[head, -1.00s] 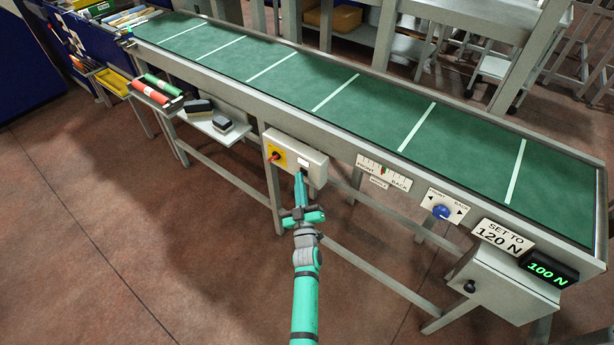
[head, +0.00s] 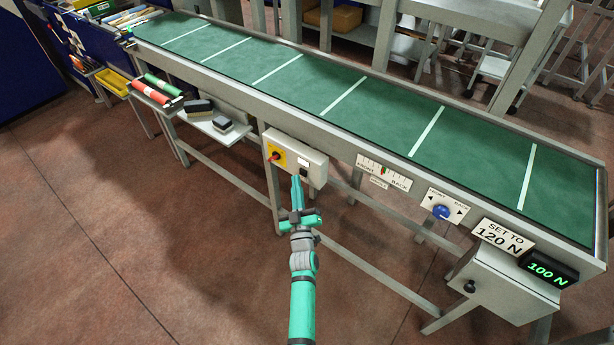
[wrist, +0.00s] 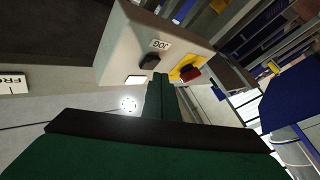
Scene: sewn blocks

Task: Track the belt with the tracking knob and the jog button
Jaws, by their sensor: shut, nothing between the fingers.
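The green belt (head: 385,115) with white cross lines lies on the long grey conveyor frame. The grey control box (head: 316,168) carries the black jog button, seen below its JOG label in the wrist view (wrist: 150,60). My gripper (head: 296,179) is shut and empty, its tips close to the jog button; it also shows in the wrist view (wrist: 160,80). I cannot tell whether they touch. The blue tracking knob (head: 441,212) sits on a FRONT/BACK plate to the right.
A red switch on yellow (head: 277,155) is beside the jog button. At right, a green display (head: 548,271) reads 100 N below a sign (head: 502,236) reading SET TO 120 N. A box with a black knob (head: 469,286) hangs there. Rollers and blocks rest at left.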

